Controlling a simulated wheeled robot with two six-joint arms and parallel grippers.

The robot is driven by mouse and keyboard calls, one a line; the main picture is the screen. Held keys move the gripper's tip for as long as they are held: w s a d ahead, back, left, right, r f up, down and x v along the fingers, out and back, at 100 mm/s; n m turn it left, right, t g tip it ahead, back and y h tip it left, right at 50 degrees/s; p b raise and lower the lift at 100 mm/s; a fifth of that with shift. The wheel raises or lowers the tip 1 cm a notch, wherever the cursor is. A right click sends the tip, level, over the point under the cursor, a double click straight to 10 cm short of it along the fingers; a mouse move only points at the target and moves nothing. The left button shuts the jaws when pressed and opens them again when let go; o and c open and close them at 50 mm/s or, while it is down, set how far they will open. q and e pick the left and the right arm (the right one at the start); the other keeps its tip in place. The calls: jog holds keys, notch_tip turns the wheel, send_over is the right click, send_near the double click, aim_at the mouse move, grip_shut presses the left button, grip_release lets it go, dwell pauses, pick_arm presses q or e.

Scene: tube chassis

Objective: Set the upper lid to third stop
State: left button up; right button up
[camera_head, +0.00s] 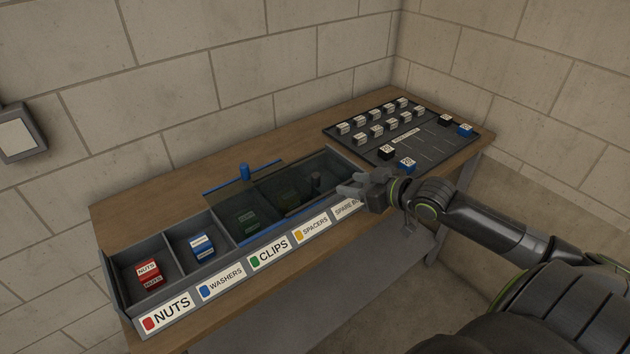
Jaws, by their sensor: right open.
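A long dark tray (121,290) of labelled compartments has smoky see-through lids over its middle and right part. One lid (236,214) has blue edge strips and a blue knob (244,172) near its back edge; it lies over the clips compartment. A dark knob (316,180) stands farther right, over the spacers and spare section. I cannot tell for sure which lid is upper. My right gripper (345,188) is open and empty, just right of the dark knob, apart from it. It hides part of the tray's right end. My left gripper is not in view.
Red (149,273) and blue (202,245) boxes lie in the open nuts and washers compartments. A dark board (440,150) with several white, black and blue blocks lies at the back right of the wooden table (130,222). Block walls stand behind.

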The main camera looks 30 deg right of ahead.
aim_at(316, 175)
jog(key=x, duration=1.3)
jog(key=shift+a, duration=0.1)
grip_shut()
